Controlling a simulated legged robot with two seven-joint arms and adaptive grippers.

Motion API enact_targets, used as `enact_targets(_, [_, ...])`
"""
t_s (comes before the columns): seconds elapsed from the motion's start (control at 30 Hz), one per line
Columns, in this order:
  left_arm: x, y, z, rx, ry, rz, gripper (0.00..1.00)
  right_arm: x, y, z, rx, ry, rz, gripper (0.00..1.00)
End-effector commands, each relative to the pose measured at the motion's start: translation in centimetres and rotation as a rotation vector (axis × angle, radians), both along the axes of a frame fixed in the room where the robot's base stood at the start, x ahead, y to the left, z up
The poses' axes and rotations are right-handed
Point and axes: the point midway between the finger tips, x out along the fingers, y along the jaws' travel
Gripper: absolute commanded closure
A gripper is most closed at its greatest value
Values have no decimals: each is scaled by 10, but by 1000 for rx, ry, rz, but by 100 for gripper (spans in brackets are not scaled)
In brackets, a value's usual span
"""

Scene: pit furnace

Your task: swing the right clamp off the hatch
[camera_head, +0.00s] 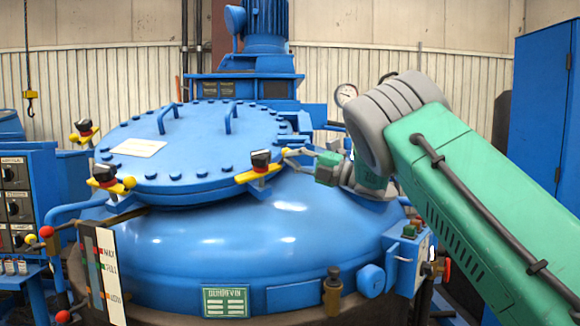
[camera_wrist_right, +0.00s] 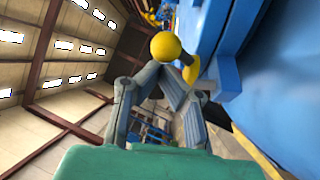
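The round blue hatch (camera_head: 200,140) lies closed on the furnace top in the head view. The right clamp (camera_head: 262,168), yellow with a black top, sits on the hatch's right front rim. In the right wrist view, the fingertips (camera_wrist_right: 163,76) lean close together just below the clamp's yellow ball (camera_wrist_right: 165,46). Whether they touch or hold the clamp is not clear. My left gripper is out of view.
Two more yellow-and-black clamps, at the left (camera_head: 84,131) and front left (camera_head: 112,179), sit on the hatch rim. A blue motor (camera_head: 266,40) stands behind the hatch. A control box (camera_head: 408,255) is at the furnace's right side. Blue cabinets flank the furnace.

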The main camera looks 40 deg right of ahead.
Motion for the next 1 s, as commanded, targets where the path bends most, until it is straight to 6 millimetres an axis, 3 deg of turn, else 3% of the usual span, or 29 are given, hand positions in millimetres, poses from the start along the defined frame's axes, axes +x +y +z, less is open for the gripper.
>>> enact_targets(1.0, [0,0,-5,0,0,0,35,12,3,12,-3,-6,2,100])
